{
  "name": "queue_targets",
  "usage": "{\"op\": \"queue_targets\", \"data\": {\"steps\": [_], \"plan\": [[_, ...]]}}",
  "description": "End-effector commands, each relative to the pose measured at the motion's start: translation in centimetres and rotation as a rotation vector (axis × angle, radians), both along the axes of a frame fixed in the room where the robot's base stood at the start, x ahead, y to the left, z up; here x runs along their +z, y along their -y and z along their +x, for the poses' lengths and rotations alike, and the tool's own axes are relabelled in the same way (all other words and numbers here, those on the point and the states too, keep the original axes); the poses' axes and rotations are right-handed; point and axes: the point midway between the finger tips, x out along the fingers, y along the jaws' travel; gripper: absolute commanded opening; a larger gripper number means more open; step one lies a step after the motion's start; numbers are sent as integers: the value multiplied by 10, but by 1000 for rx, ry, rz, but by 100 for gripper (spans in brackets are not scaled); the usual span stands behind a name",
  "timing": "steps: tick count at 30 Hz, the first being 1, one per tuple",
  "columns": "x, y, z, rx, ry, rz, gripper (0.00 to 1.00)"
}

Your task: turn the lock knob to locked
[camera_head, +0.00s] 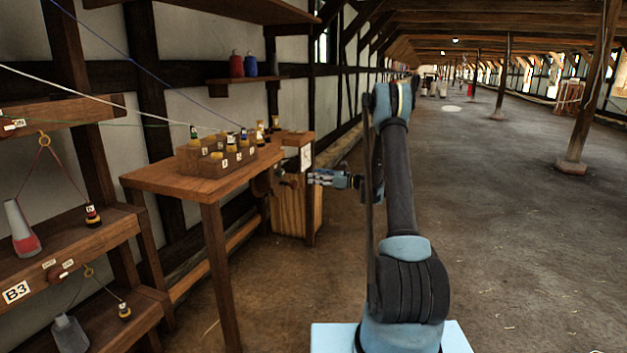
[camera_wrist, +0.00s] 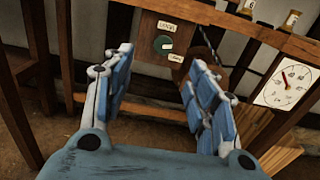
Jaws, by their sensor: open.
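The lock knob (camera_wrist: 160,44) is small, round and green, mounted on a brown wooden panel (camera_wrist: 150,25) in the wrist view. A white mark on it points to the right. A pale label (camera_wrist: 167,26) above it seems to read "LOCK"; a second label (camera_wrist: 176,57) sits just below right, too small to read surely. My gripper (camera_wrist: 157,72) is open and empty, with the knob seen between and beyond its blue fingers, apart from them. In the head view my gripper (camera_head: 314,177) is beside the table's far end; the knob cannot be made out there.
A wooden table (camera_head: 165,178) carries a block rack (camera_head: 205,166) with several spools. A wooden cabinet (camera_head: 291,208) with a white dial (camera_wrist: 286,83) stands close right of the panel. Shelves line the left wall. The floor (camera_head: 500,215) to the right is open, with posts.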

Motion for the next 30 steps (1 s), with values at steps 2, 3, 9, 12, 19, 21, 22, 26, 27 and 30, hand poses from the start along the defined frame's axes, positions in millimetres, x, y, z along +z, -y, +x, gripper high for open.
{"op": "queue_targets", "data": {"steps": [2, 3, 9, 12, 19, 21, 22, 26, 27, 30], "plan": [[0, 5, -2, 0, 0, 0, 52], [0, 7, -3, 0, 0, 0, 52], [0, 17, -6, -1, 0, 0, 52], [0, 22, -8, -1, 0, 0, 52], [0, 27, -11, 1, 0, 0, 52], [0, 27, -11, 1, 0, 0, 52], [0, 27, -11, 1, 0, 0, 52], [0, 27, -10, 1, 0, 0, 52], [0, 27, -10, 1, 0, 0, 52], [0, 28, -11, 1, 0, 0, 52]]}}
